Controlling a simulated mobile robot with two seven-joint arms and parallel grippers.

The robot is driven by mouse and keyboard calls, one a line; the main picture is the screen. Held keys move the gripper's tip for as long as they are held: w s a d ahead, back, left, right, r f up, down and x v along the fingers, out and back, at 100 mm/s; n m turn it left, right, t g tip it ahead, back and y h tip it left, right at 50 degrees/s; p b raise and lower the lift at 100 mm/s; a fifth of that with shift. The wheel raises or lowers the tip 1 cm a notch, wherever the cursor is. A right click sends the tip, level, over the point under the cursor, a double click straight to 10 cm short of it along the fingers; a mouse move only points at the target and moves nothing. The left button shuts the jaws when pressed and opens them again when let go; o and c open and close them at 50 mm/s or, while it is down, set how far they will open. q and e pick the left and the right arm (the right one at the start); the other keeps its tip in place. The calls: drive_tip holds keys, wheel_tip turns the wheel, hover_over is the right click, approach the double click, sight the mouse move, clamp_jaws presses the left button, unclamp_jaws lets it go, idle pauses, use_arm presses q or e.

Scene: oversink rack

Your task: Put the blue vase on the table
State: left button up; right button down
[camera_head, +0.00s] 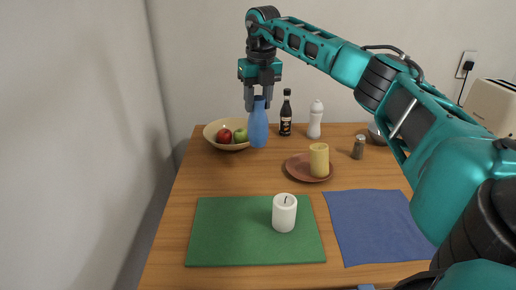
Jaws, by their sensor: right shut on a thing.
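The blue vase (258,128) is upright at the back left of the wooden table (185,215), beside the fruit bowl. My right gripper (258,101) points down from above and is shut on the vase's narrow neck. I cannot tell whether the vase's base touches the table. My left gripper is not in the view.
A fruit bowl (212,134), a dark bottle (286,116) and a white bottle (315,121) stand near the vase. A yellow candle (319,160) is on a brown plate (296,170). A white candle (284,214) stands on a green mat (222,232); a blue cloth (375,225) lies right.

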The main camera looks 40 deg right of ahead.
sight(258, 139)
wheel_tip(258, 139, down, 12)
drive_tip(key=shift+r+b, duration=0.1)
drive_tip(key=shift+b, duration=0.85)
drive_tip(key=c, duration=0.6)
unclamp_jaws()
drive_tip(key=shift+c, duration=0.2)
drive_tip(key=r, duration=0.4)
drive_tip(key=s+r+p, duration=0.1)
drive_tip(key=r, duration=0.3)
drive_tip(key=r+p, duration=0.1)
drive_tip(key=r, duration=0.3)
drive_tip(key=shift+s+a, duration=0.3)
